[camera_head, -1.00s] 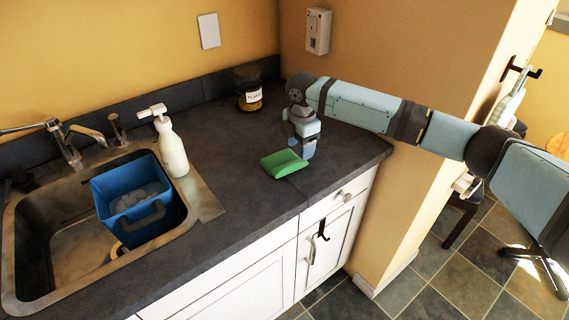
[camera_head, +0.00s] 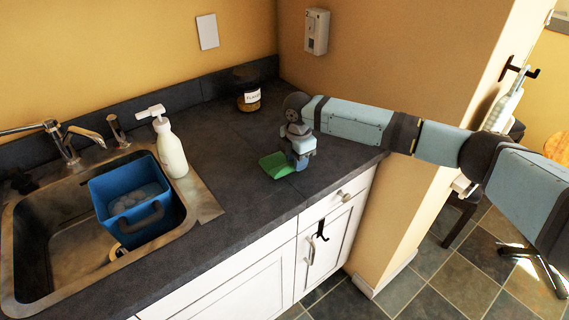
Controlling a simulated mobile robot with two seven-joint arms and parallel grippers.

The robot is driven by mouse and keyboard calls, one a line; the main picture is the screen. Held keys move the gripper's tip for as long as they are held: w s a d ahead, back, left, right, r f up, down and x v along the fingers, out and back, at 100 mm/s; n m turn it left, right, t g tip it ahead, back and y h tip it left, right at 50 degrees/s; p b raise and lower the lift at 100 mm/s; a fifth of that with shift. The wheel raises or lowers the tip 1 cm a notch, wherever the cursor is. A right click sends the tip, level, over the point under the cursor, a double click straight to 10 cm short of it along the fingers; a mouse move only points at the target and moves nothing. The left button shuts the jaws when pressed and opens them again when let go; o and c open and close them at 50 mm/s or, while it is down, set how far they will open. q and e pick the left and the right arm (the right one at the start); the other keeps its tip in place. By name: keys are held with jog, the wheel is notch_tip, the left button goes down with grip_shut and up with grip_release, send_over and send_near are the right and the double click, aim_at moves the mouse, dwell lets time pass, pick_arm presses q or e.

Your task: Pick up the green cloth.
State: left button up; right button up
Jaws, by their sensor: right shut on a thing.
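The green cloth (camera_head: 276,165) lies on the dark countertop, to the right of the sink. My right gripper (camera_head: 298,162) points down at the cloth's right end and is shut on it. The fingers hide that end of the cloth. The cloth still appears to be at counter height; I cannot tell whether it is clear of the surface. My left gripper is out of view.
A white pump bottle (camera_head: 172,150) stands by the sink (camera_head: 32,200), which holds a blue bucket (camera_head: 128,226). The counter (camera_head: 225,160) around the cloth is clear.

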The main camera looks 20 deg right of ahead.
jog(key=shift+r, duration=0.1)
notch_tip(320, 180, up, 20)
dwell(0.4)
